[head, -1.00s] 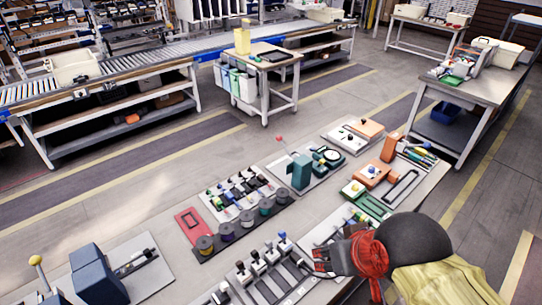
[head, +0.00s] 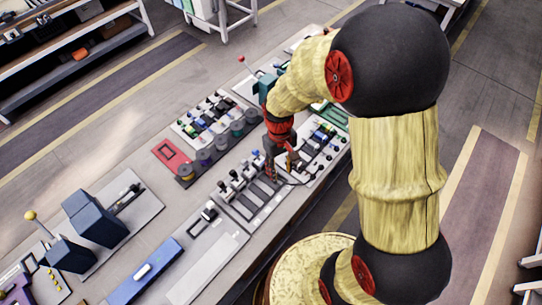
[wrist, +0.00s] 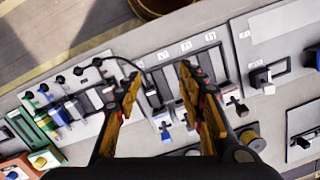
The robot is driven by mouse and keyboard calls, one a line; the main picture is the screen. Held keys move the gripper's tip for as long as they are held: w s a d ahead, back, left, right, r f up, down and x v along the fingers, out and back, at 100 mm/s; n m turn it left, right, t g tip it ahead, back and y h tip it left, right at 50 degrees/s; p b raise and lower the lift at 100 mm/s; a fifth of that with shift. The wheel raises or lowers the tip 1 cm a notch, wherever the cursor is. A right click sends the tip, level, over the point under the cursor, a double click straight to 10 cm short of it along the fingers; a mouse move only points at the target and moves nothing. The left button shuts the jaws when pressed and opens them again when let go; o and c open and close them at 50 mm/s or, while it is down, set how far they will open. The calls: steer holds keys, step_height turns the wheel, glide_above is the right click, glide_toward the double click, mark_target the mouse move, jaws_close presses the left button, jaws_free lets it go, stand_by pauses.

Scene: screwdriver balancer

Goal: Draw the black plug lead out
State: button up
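A plug panel (wrist: 86,85) with a row of coloured plugs lies at the left in the wrist view. It also shows in the head view (head: 322,148), just right of my gripper. In the head view my gripper (head: 277,165) points down at the bench.
A slotted lever panel (wrist: 208,65) lies beneath and beyond my fingers, with white and blue lever knobs close by. Spools (head: 220,142) and a red frame (head: 171,155) stand left of my gripper. A blue bar (head: 145,270) lies toward the front.

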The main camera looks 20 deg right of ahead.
steer(key=w+f+n, duration=0.1)
steer(key=w+f, duration=0.3)
steer(key=w+f+n+t, duration=0.1)
steer(key=w+f+n, duration=0.1)
steer(key=w+f, duration=0.2)
steer(key=shift+w+f, duration=0.1)
steer(key=shift+w, duration=0.25)
steer(key=shift+w+n+t, duration=0.3)
steer(key=shift+n, duration=0.1)
steer(key=shift+f, duration=3.8)
steer(key=shift+c, duration=0.6)
jaws_close()
steer(key=shift+c, duration=2.3)
jaws_free()
steer(key=c, duration=0.4)
jaws_close()
